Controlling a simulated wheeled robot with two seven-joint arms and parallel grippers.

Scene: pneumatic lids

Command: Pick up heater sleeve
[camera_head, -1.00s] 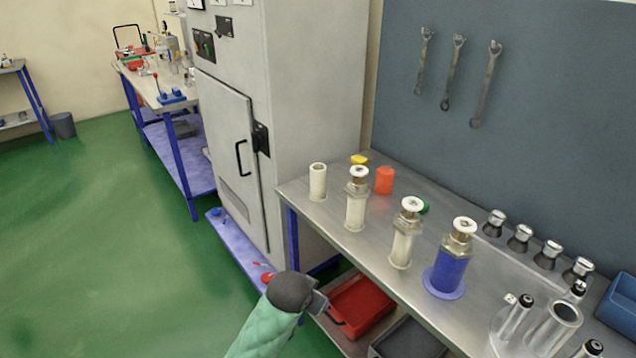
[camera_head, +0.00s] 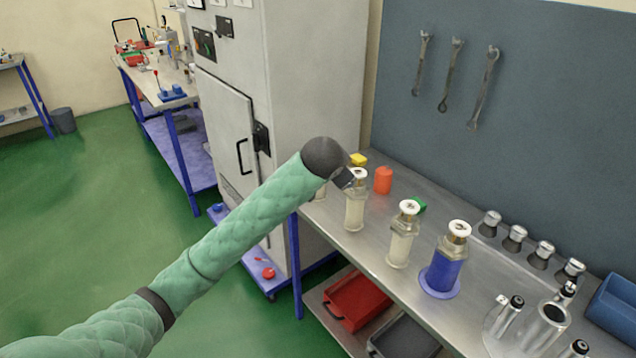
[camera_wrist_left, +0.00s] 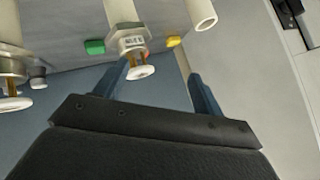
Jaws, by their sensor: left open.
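A plain cream tube, which looks like the sleeve, stands at the left end of the steel bench; in the head view only a sliver (camera_head: 320,193) shows below my left gripper (camera_head: 343,180). In the left wrist view the cream tube (camera_wrist_left: 201,12) lies ahead, past the right finger. My left gripper (camera_wrist_left: 160,70) is open and empty, with clear space between it and the tube. A white-capped bottle with a cream body (camera_head: 355,212) stands beside the tube; its cap (camera_wrist_left: 138,72) appears near the left finger. My right gripper is not in view.
Another cream bottle (camera_head: 403,240) and a blue flanged sleeve around a bottle (camera_head: 441,272) stand farther right. An orange cylinder (camera_head: 383,180), yellow block (camera_head: 358,159) and green block (camera_head: 419,205) sit behind. A tall grey cabinet (camera_head: 310,80) borders the bench's left end.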

